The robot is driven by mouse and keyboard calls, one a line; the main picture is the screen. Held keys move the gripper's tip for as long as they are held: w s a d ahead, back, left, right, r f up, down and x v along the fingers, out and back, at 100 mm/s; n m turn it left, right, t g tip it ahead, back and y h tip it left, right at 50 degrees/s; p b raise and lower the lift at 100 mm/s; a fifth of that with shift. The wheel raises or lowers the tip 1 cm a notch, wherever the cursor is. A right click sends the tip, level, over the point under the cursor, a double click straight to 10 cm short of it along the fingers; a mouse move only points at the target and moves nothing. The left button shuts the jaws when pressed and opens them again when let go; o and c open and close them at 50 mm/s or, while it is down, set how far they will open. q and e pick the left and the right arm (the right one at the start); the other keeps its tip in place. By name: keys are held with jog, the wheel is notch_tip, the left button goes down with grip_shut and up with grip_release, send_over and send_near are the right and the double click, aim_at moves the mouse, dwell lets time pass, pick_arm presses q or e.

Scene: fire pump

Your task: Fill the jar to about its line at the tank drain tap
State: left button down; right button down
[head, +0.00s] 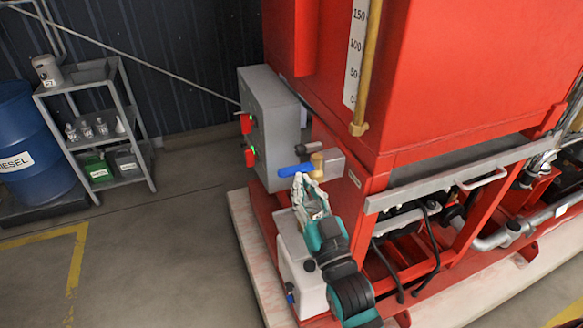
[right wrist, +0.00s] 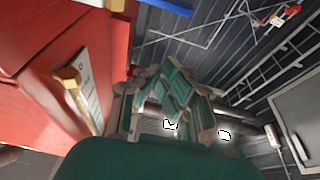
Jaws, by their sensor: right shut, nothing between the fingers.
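The drain tap (head: 317,163) is brass with a blue lever (head: 295,170), on the lower front of the red tank (head: 470,75). My right gripper (head: 301,185) is shut and empty, with its tips just below the lever; I cannot tell whether they touch it. In the right wrist view its green fingers (right wrist: 178,92) fill the middle, and part of a blue bar shows at the top edge. Several small clear vessels (head: 87,130) stand on the shelf unit at left; I cannot tell whether the jar is among them. My left gripper is not in view.
A white container (head: 297,265) stands below the tap, partly behind my right arm. A grey control box (head: 268,125) is left of the tap. The grey shelf unit (head: 82,84) and a blue diesel drum (head: 22,135) stand at left. The floor between is clear.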

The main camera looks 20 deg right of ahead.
notch_tip(320, 180, up, 3)
jog(key=p, duration=0.3)
send_over(286, 175)
jog(key=s, duration=0.1)
jog(key=shift+s+d+f, duration=0.1)
jog(key=shift+d+f, duration=0.1)
jog(key=shift+f, duration=0.95)
jog(key=shift+s+d+f, duration=0.1)
jog(key=shift+d+f, duration=0.05)
jog(key=shift+f, duration=0.95)
jog(key=shift+w, duration=0.1)
jog(key=shift+a+f+n+y, duration=0.1)
jog(key=shift+f+n+y, duration=0.25)
jog(key=shift+n, duration=0.35)
jog(key=shift+a+f+n+g+y+b, duration=0.15)
jog(key=shift+f+n+y, duration=0.25)
jog(key=shift+n, duration=0.55)
jog(key=shift+d+f+n+g+y+b, duration=0.1)
jog(key=shift+f+n+y, duration=0.2)
jog(key=shift+n, duration=0.6)
jog(key=shift+a+f+n+g+y+b, duration=0.15)
jog(key=shift+f+n+y, duration=0.25)
jog(key=shift+n, duration=0.55)
jog(key=shift+r, duration=0.1)
